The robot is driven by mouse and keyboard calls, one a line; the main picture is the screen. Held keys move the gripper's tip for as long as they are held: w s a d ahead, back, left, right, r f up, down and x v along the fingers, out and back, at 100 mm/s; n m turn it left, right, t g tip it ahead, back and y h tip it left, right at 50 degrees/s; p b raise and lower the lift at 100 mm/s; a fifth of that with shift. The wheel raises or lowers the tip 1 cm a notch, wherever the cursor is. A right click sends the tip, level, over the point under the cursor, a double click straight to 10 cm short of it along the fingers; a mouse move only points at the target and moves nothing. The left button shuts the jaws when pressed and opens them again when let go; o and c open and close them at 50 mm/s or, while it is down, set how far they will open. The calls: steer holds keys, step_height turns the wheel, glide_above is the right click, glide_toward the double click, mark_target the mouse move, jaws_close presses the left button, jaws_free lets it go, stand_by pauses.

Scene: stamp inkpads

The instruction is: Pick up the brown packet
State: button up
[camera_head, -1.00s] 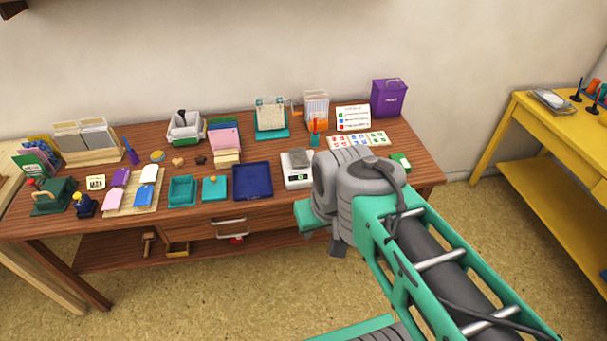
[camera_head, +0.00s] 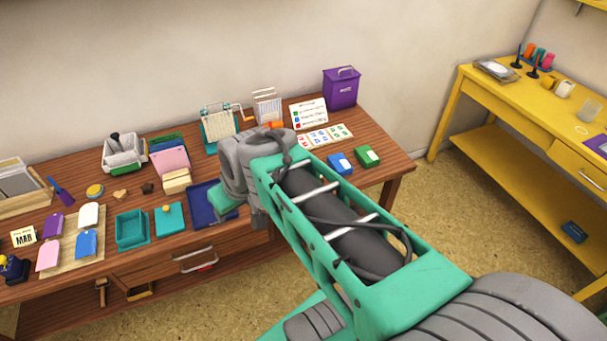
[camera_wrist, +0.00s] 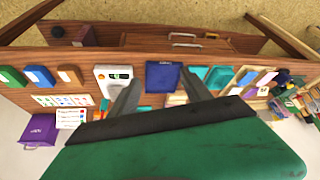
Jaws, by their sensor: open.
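A small brown packet (camera_wrist: 69,76) lies on the brown table in the wrist view, at left, in a row with a blue packet (camera_wrist: 39,76) and a green packet (camera_wrist: 11,77). In the head view the blue packet (camera_head: 341,162) and green packet (camera_head: 367,156) show right of my arm, and the brown one is hidden. My gripper (camera_wrist: 159,82) is open and empty, its two fingers spread above the table near the dark blue tray (camera_wrist: 162,67). The brown packet is to the left of both fingers in the wrist view, past the scale.
A white scale (camera_wrist: 114,73) stands between the brown packet and the blue tray. Sticker cards (camera_head: 325,138), a sign (camera_head: 308,113) and a purple bin (camera_head: 342,90) stand behind the packets. Teal boxes (camera_head: 131,229) are at left. A yellow table (camera_head: 545,100) is at far right.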

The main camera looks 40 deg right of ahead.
steer(key=shift+o, duration=1.4)
steer(key=w+d+f+t+b, duration=0.3)
steer(key=w+d+f+b, duration=0.4)
steer(key=d+f, duration=0.4)
steer(key=shift+d+f+m+b, duration=0.25)
steer(key=shift+f+m+b, duration=0.15)
steer(key=shift+f+b, duration=0.4)
steer(key=shift+o, duration=0.7)
steer(key=d+f+b, duration=0.1)
steer(key=d, duration=0.1)
steer(key=w+d+f+t+b, duration=0.1)
steer(key=d, duration=0.2)
steer(key=d+f+t+h+b, duration=0.1)
steer(key=d, duration=0.1)
steer(key=shift+w+d+f+m, duration=0.2)
steer(key=shift+f+m, duration=0.2)
steer(key=d+t+h+b, duration=0.1)
steer(key=d, duration=0.3)
steer(key=s+d+f+m+t+h+b, duration=0.1)
steer(key=d, duration=0.2)
steer(key=s+d+f+m+b, duration=0.1)
steer(key=d+b, duration=0.1)
steer(key=d, duration=0.2)
steer(key=shift+s+d+f+t+h, duration=0.15)
steer(key=shift+s+d+t+h, duration=0.05)
steer(key=shift+d+t+h, duration=0.2)
steer(key=shift+w+d, duration=0.15)
steer(key=shift+d, duration=0.15)
steer(key=x, duration=0.7)
steer(key=shift+w, duration=0.1)
